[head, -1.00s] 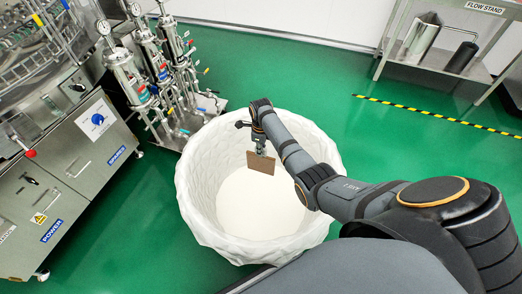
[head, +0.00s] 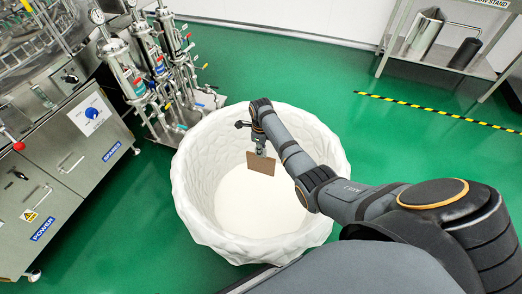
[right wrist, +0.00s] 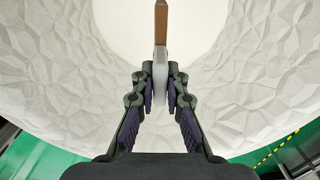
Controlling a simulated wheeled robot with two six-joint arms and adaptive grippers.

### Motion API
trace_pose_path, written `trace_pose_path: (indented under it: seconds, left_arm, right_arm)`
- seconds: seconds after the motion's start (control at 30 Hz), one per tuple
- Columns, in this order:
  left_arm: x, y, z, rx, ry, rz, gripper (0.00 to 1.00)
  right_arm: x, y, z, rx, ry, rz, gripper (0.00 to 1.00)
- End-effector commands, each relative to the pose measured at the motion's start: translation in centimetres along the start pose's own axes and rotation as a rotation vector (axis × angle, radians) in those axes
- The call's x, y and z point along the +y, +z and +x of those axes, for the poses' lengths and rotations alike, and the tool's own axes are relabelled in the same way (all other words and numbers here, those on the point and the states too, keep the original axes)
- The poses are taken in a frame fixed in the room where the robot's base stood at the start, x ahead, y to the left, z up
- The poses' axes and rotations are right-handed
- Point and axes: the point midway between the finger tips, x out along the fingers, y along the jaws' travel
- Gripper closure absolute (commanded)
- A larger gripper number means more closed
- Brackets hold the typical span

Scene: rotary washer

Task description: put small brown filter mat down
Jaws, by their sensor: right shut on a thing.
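The small brown filter mat (head: 261,163) is a thin, flat brown square hanging upright over the white bin's opening in the head view. My right gripper (head: 260,146) is shut on it from above. In the right wrist view the mat (right wrist: 160,24) shows edge-on, with a pale grey piece between the fingertips of the right gripper (right wrist: 160,82). The large white faceted bin (head: 193,215) stands open below, and its inner wall also fills much of the right wrist view (right wrist: 70,60). How high the mat hangs above the bin's floor is hard to tell. My left gripper is out of view.
A steel washer machine (head: 95,150) stands at the left, with several upright cylinders on a stand (head: 150,70) behind the bin. A metal flow stand (head: 450,55) is at the back right. Green floor (head: 380,140) with yellow-black tape (head: 440,110) is clear right of the bin.

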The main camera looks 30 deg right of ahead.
Motion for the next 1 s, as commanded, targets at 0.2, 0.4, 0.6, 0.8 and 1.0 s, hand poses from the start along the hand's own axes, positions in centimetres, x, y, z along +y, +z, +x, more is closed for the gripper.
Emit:
trace_pose_path:
  seconds: [0.2,0.4,0.6,0.8,1.0]
  left_arm:
    - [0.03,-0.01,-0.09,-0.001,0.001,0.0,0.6]
    - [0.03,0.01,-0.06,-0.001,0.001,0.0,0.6]
    - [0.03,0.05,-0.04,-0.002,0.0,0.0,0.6]
    - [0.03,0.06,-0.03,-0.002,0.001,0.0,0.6]
    - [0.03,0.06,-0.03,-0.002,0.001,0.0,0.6]
  right_arm:
    - [-0.01,-0.01,-0.01,0.0,0.0,0.0,1.0]
    - [-0.01,-0.01,0.01,0.0,0.0,0.0,0.66]
    - [-0.01,-0.01,0.01,0.0,0.0,0.0,0.61]
    - [0.0,-0.01,0.01,0.0,0.0,0.0,0.61]
    - [0.0,0.0,0.01,0.0,0.0,0.0,0.61]
